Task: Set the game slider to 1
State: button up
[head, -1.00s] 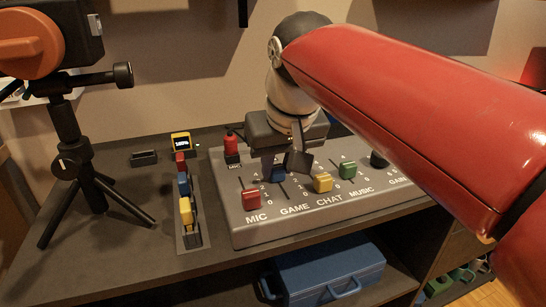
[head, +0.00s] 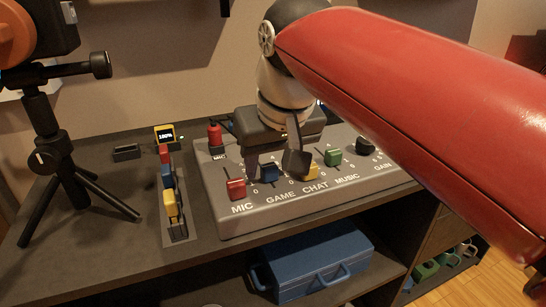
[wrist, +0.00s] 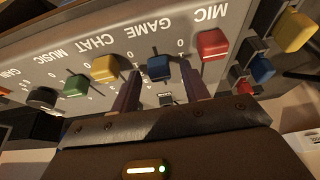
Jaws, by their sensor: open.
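The blue GAME slider knob (head: 268,172) sits on the grey mixer box (head: 222,215), a little behind the GAME label, towards the 0 end of its slot. It also shows in the wrist view (wrist: 160,68), where the picture is upside down. My gripper (head: 273,168) is open, with one finger on each side of the blue knob. In the wrist view its fingers (wrist: 160,88) stand apart, with a gap to the knob on both sides. The exact scale mark beside the knob is hard to read.
The red MIC knob (head: 236,189) and yellow CHAT knob (head: 311,173) stand close beside my fingers. The green MUSIC knob (head: 333,157) and black GAIN knob (head: 365,146) are further right. A tripod (head: 55,140) stands at left. A blue case (head: 318,262) is below.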

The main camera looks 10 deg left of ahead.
aim_at(278, 193)
jog(key=p+v, duration=0.1)
jog(key=v, duration=0.6)
jog(key=shift+r, duration=0.3)
jog(key=shift+s, duration=0.1)
